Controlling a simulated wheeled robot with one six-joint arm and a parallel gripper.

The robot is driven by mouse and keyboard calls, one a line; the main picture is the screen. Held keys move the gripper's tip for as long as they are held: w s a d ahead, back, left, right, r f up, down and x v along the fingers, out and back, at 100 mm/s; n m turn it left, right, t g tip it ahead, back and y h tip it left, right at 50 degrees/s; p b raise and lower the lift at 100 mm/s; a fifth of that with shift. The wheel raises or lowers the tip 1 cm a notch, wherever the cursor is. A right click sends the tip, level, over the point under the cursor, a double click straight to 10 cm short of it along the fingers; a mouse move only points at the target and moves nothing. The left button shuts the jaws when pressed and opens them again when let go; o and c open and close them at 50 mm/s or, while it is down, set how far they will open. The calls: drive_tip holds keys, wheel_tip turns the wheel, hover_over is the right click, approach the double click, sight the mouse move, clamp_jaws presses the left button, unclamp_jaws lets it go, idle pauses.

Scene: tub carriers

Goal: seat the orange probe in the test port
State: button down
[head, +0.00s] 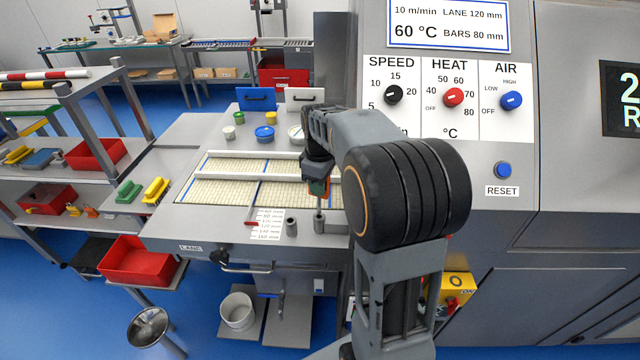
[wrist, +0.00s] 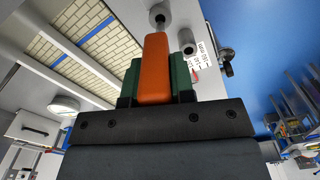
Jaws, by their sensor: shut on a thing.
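My gripper (head: 318,188) is shut on the orange probe, low over the right end of the lane table. The orange probe (wrist: 155,70) fills the space between the green finger pads in the wrist view; only a little orange shows in the head view. Its thin metal stem points down at a short grey post (head: 319,224), which also shows at the top of the wrist view (wrist: 160,13). The stem tip meets the post's top; I cannot tell whether it is inside. A second grey post (head: 291,227) stands to the left. No label shows which is the test port.
A scale card (head: 268,223) lies left of the posts. The tiled lane (head: 225,188) with metal rails runs behind. The control panel (head: 448,98) rises close on the right. Green and yellow blocks (head: 156,190) sit on the left shelf.

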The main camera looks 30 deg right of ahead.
drive_tip(key=shift+f+b, duration=1.6)
drive_tip(key=shift+f, duration=0.75)
drive_tip(key=c, duration=0.9)
unclamp_jaws()
drive_tip(key=shift+r, duration=0.15)
wheel_tip(320, 180, up, 14)
drive_tip(key=shift+f, duration=0.15)
